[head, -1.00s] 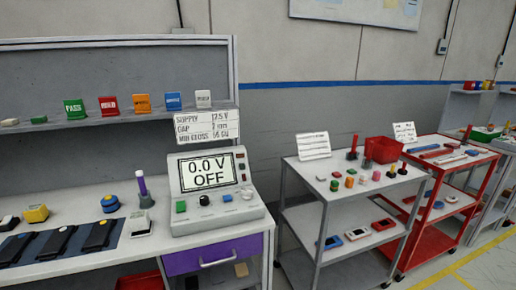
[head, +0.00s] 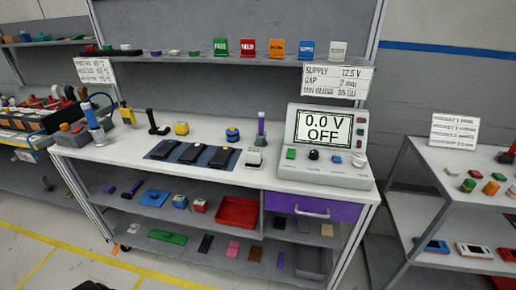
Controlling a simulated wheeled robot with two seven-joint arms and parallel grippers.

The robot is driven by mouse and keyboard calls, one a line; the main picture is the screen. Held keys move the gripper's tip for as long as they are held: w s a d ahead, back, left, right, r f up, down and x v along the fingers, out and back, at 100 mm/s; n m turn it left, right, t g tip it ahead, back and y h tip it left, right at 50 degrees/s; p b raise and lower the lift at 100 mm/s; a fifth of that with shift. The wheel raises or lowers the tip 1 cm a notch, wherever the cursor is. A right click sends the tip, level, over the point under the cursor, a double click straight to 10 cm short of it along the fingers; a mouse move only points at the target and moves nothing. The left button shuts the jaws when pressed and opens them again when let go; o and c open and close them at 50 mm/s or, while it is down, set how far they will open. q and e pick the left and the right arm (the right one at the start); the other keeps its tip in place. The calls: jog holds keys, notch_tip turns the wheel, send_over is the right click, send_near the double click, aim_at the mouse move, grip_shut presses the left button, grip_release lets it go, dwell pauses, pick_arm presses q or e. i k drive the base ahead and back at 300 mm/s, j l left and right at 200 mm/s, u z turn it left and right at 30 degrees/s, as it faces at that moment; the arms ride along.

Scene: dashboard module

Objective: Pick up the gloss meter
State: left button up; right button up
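I cannot tell for certain which item is the gloss meter. The dark mat (head: 173,152) carries several black flat pieces. A grey console (head: 330,165) reads 0.0 V OFF at the bench's right end. Neither of my grippers shows in the view.
The white bench (head: 130,150) has a purple drawer (head: 300,206) and shelves below with a red tray (head: 238,212). A grey cart (head: 450,165) stands to the right. A crowded station (head: 20,120) stands at the left. Floor is free at the front left.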

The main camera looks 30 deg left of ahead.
aim_at(253, 155)
jog(key=u, duration=1.8)
jog(key=i+l+z, duration=0.1)
jog(key=l+z, duration=0.2)
jog(key=l, duration=0.1)
